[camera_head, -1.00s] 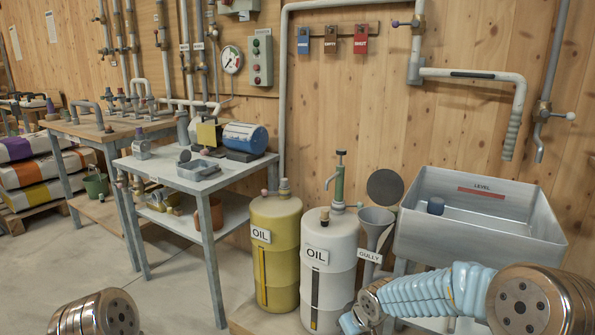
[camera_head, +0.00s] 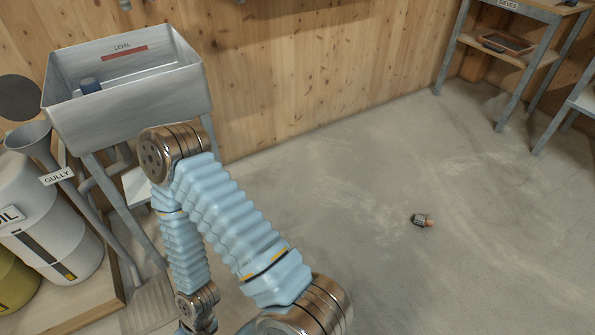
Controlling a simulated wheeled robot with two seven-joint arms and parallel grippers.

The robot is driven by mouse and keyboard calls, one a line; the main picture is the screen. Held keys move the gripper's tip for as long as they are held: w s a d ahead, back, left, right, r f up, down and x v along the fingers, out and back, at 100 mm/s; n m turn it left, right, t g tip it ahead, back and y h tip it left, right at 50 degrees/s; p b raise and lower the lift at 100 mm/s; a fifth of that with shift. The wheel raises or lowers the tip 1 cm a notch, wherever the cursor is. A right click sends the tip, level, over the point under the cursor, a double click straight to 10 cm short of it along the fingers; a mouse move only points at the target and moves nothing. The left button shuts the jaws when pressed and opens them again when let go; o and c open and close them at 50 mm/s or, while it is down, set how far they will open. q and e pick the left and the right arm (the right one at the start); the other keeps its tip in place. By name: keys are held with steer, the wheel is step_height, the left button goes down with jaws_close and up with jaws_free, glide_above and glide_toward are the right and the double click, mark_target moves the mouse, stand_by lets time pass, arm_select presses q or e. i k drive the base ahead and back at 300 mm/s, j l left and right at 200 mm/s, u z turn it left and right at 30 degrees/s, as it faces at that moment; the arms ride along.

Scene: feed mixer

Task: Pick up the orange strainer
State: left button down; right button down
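A small grey object with an orange end (camera_head: 422,220) lies on its side on the open floor, right of centre. It is too small to tell whether it is the orange strainer. A brown-rimmed flat tray or sieve (camera_head: 508,43) lies on the lower shelf of the table at the upper right. Nothing else in view shows clearly as an orange strainer. My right arm, with pale blue ribbed sleeves, reaches in at the lower left of centre, well away from the object on the floor. Neither of my grippers shows.
A grey metal basin (camera_head: 130,115) marked LEVEL stands at the left, beside a grey funnel (camera_head: 30,137) and a white oil drum (camera_head: 50,235). The table (camera_head: 545,8) labelled SIEVES stands against the wall. The concrete floor between is mostly clear.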

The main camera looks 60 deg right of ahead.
mark_target(419, 218)
steer(key=z, duration=3.3)
